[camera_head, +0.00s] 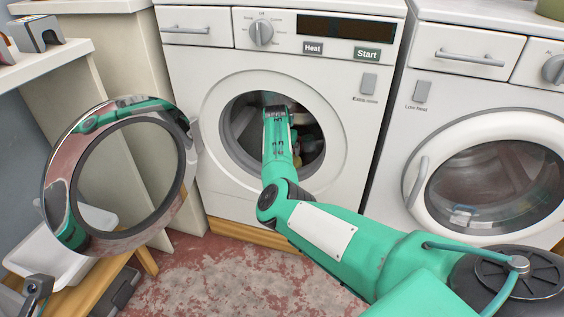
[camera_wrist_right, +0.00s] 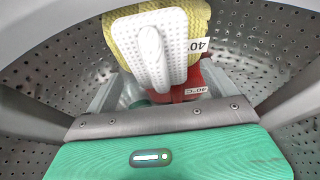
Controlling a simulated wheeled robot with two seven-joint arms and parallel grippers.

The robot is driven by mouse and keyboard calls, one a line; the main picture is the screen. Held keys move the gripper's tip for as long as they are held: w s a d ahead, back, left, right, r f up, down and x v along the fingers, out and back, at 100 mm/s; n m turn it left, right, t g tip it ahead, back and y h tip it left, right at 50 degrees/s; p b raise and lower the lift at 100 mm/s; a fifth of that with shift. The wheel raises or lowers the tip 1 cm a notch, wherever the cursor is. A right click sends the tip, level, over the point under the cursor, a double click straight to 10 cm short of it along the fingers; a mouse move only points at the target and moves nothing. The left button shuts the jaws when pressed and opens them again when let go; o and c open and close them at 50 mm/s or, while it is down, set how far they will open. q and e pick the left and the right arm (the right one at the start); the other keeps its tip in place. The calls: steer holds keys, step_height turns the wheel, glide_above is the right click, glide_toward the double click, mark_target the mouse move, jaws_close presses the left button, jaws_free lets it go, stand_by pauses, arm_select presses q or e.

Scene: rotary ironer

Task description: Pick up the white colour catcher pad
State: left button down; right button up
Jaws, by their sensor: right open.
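The white pad (camera_wrist_right: 178,48), dimpled and with a raised white grip down its middle, shows in the right wrist view. It lies against a yellow cloth (camera_wrist_right: 123,42) with a "40" label, inside the washer drum (camera_wrist_right: 258,52). My right arm reaches through the open round door of the middle machine in the head view. My right gripper (camera_wrist_right: 160,88) is open, its grey fingers partly seen either side of the pad's lower end. I cannot tell whether they touch it. The pad cannot be made out in the head view. My left gripper is not in view.
A red item (camera_wrist_right: 187,92) with a "40°C" label lies below the pad. The mirror-like round door (camera_head: 62,190) stands open at left.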

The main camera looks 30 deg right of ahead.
steer(key=shift+w+d+f, duration=0.1)
steer(key=shift+f, duration=0.2)
steer(key=c, duration=1.1)
steer(key=shift+o, duration=0.2)
steer(key=shift+r, duration=0.15)
